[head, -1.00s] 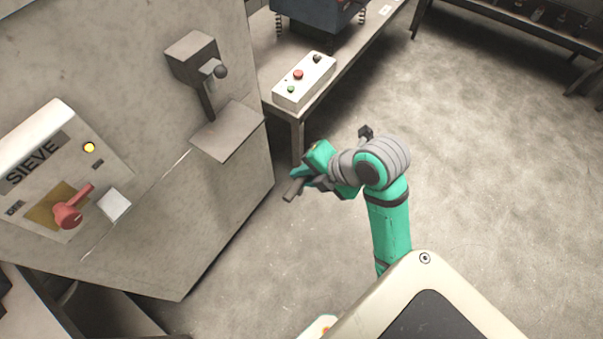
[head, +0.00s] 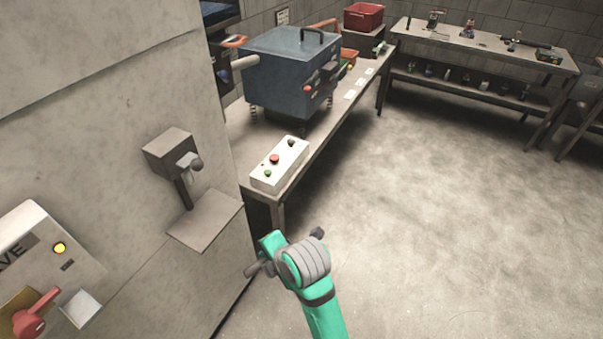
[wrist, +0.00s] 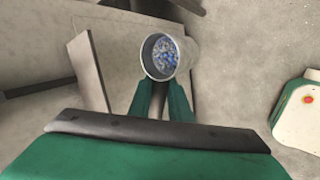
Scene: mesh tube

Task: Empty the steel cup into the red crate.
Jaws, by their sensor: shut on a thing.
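My gripper (wrist: 160,95) is shut on the steel cup (wrist: 179,43) in the wrist view. The cup's mouth faces the camera, and small blue and whitish pieces (wrist: 163,56) lie inside it. In the head view my gripper (head: 256,268) is low, beside the grey machine's right side; I cannot make out the cup there. A red crate (head: 363,17) stands at the back, on a grey block at the far end of the bench, well away from my gripper.
The bench (head: 340,98) holds a blue-grey machine (head: 289,72) and a white button box (head: 280,165). A grey ledge (head: 206,221) sticks out from the large machine (head: 90,120) on the left. Another bench (head: 485,48) stands at the back right. The floor (head: 440,210) on the right is clear.

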